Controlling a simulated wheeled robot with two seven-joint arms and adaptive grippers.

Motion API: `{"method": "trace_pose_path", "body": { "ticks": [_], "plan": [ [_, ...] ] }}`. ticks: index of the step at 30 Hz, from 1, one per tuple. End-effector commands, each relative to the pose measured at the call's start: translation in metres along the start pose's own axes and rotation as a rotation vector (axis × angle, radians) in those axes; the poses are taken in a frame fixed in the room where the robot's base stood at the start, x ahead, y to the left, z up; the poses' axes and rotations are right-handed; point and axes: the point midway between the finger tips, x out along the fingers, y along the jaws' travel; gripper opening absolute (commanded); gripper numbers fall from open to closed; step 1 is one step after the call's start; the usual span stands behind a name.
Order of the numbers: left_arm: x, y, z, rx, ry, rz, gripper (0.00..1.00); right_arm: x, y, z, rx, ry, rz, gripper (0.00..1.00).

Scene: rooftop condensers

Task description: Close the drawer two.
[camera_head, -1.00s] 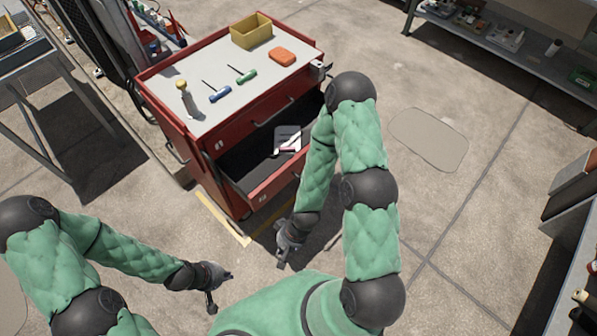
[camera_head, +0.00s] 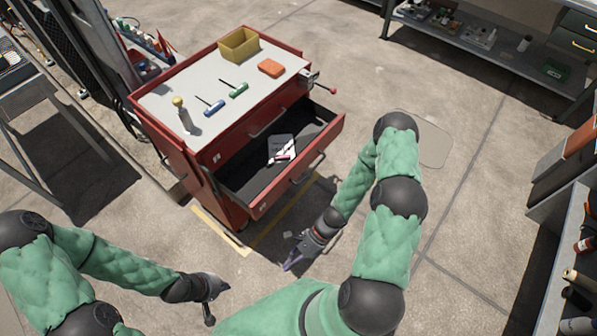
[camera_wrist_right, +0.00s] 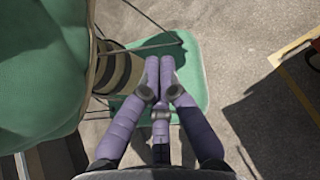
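The red tool cabinet (camera_head: 178,150) stands at the upper middle of the head view. Its lower drawer (camera_head: 310,166), below a shut upper drawer (camera_head: 262,130), is pulled well out. A grey pad and a red-and-white item (camera_head: 284,152) lie inside it. My right gripper (camera_head: 291,264) is low in front of the drawer, apart from it. In the right wrist view its purple fingers (camera_wrist_right: 160,62) are together with nothing between them. My left gripper (camera_head: 216,302) is at the bottom, away from the cabinet, its fingers apart and empty.
Shelves stand at the right, a table (camera_head: 30,80) at the left. Floor right of the drawer is clear.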

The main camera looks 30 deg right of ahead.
Motion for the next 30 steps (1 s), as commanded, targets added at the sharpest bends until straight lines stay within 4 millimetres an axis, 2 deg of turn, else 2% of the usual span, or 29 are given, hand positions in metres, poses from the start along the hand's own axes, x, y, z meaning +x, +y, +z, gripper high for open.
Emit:
{"method": "trace_pose_path", "body": {
  "ticks": [5, 8, 9, 12, 16, 18, 21, 26, 30],
  "plan": [
    [-0.012, 0.004, 0.0, 0.0, 0.0, 0.0, 0.0, -0.05, -0.055, -0.011, 0.281, -0.234, -0.401, 0.0],
    [-0.017, 0.006, 0.001, 0.0, 0.0, 0.0, 0.0, -0.096, -0.082, -0.031, 0.384, -0.34, -0.666, 0.0],
    [-0.018, 0.006, 0.001, 0.0, 0.0, 0.0, 0.0, -0.117, -0.089, -0.041, 0.411, -0.372, -0.771, 0.0],
    [-0.022, 0.008, 0.001, 0.0, 0.0, 0.0, 0.0, -0.169, -0.097, -0.066, 0.453, -0.427, -1.009, 0.0],
    [-0.024, 0.009, 0.001, 0.0, 0.0, 0.0, 0.0, -0.217, -0.094, -0.089, 0.466, -0.459, -1.223, 0.0],
    [-0.025, 0.009, 0.001, 0.0, 0.0, 0.0, 0.0, -0.232, -0.091, -0.096, 0.465, -0.464, -1.287, 0.0],
    [-0.025, 0.009, 0.001, 0.0, 0.0, 0.0, 0.0, -0.24, -0.092, -0.1, 0.463, -0.468, -1.324, 0.0],
    [-0.022, 0.008, 0.001, 0.0, 0.0, 0.0, 0.0, -0.237, -0.107, -0.099, 0.46, -0.47, -1.323, 0.0],
    [-0.018, 0.006, 0.001, 0.0, 0.0, 0.0, 0.0, -0.231, -0.131, -0.097, 0.459, -0.471, -1.32, 0.0]
  ]
}}
